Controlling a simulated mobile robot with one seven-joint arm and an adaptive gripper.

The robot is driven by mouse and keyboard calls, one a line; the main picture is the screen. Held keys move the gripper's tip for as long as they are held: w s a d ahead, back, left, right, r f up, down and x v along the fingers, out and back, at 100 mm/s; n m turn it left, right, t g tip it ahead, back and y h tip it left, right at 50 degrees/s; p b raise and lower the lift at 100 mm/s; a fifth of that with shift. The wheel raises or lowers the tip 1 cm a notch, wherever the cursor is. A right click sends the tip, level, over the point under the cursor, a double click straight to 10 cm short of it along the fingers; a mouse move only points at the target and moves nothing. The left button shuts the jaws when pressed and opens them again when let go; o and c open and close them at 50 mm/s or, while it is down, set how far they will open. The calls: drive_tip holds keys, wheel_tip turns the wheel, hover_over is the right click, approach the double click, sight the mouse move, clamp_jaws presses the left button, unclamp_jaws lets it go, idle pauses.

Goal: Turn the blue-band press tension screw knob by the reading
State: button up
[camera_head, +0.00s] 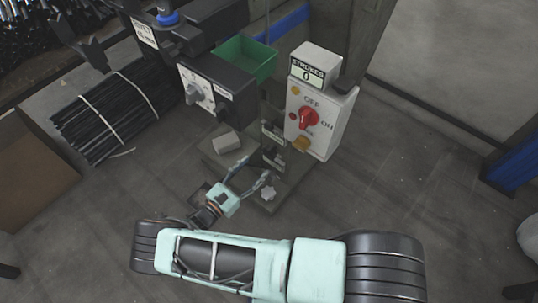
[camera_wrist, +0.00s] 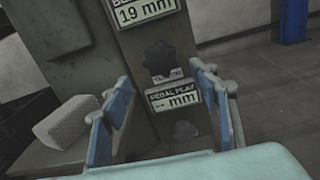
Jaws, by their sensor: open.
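My gripper (camera_head: 256,171) is open and empty, low in front of the press's dark upright. In the wrist view its blue fingers (camera_wrist: 157,88) are wide apart. Between them a dark lobed knob (camera_wrist: 160,57) shows on the upright, below a plate reading "19 mm" (camera_wrist: 147,11). Below it is a "PEDAL PLAY" plate (camera_wrist: 174,98) with dashes before "mm", and a greyish knob (camera_wrist: 185,131) lower down. Neither knob appears gripped. Which one is the tension screw knob I cannot tell. A blue band (camera_head: 168,18) circles a column at the top left in the head view.
A white switch box (camera_head: 321,111) with a red switch stands right of the upright, under a "STROKES" counter (camera_head: 307,73) reading 0. A dark box with a dial (camera_head: 198,93), a green bin (camera_head: 243,58) and a grey block (camera_head: 227,142) are nearby.

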sight(267, 155)
drive_tip(key=b+x, duration=0.1)
drive_tip(key=x, duration=0.7)
drive_tip(key=shift+d, duration=0.1)
drive_tip(key=c, duration=1.2)
drive_tip(key=shift+o, duration=0.2)
drive_tip(key=shift+m, duration=0.4)
